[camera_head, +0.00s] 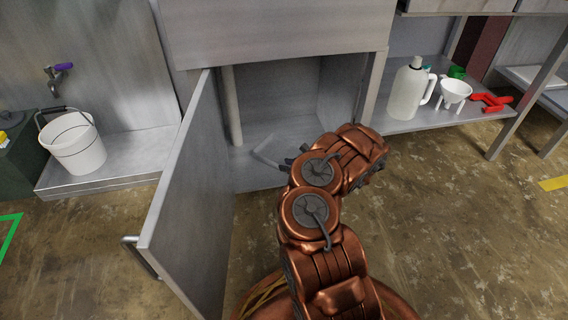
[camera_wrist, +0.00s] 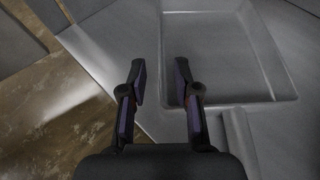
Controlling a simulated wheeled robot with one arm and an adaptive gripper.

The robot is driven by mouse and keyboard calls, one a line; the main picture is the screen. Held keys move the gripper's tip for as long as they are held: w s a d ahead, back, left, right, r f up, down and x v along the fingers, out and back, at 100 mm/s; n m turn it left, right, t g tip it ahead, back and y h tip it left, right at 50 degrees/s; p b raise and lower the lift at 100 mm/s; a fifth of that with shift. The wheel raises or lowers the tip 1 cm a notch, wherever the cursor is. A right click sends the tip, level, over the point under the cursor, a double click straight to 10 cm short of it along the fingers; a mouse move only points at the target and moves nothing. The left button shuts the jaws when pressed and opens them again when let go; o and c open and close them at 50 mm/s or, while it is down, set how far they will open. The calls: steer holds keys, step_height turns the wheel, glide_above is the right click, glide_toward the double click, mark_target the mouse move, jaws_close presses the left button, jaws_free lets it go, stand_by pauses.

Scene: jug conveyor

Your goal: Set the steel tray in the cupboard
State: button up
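The steel tray (camera_wrist: 225,50) is a shallow grey rectangular pan at the upper right of the wrist view. It appears to lie on the cupboard floor (camera_wrist: 110,45). In the head view a pale edge that may be its rim shows inside the cupboard (camera_head: 285,125), just left of my arm; the rest is hidden. My gripper (camera_wrist: 160,72) is open with nothing held. Its right finger overlaps the tray's left edge in the picture, and its left finger is outside that edge. I cannot tell whether the fingers touch the tray. The cupboard door (camera_head: 190,200) stands open.
The door, with its handle (camera_head: 141,257), stands left of my arm. A pipe (camera_head: 231,105) rises inside the cupboard. A white bucket (camera_head: 73,146) stands at left. A jug (camera_head: 408,92), a funnel (camera_head: 453,92) and a red item (camera_head: 490,101) sit on a right shelf. Right floor is clear.

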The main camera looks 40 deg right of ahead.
steer(key=p+v, duration=0.3)
steer(key=v, duration=0.6)
steer(key=shift+s+p, duration=0.25)
steer(key=shift+p, duration=0.1)
steer(key=shift+r, duration=0.1)
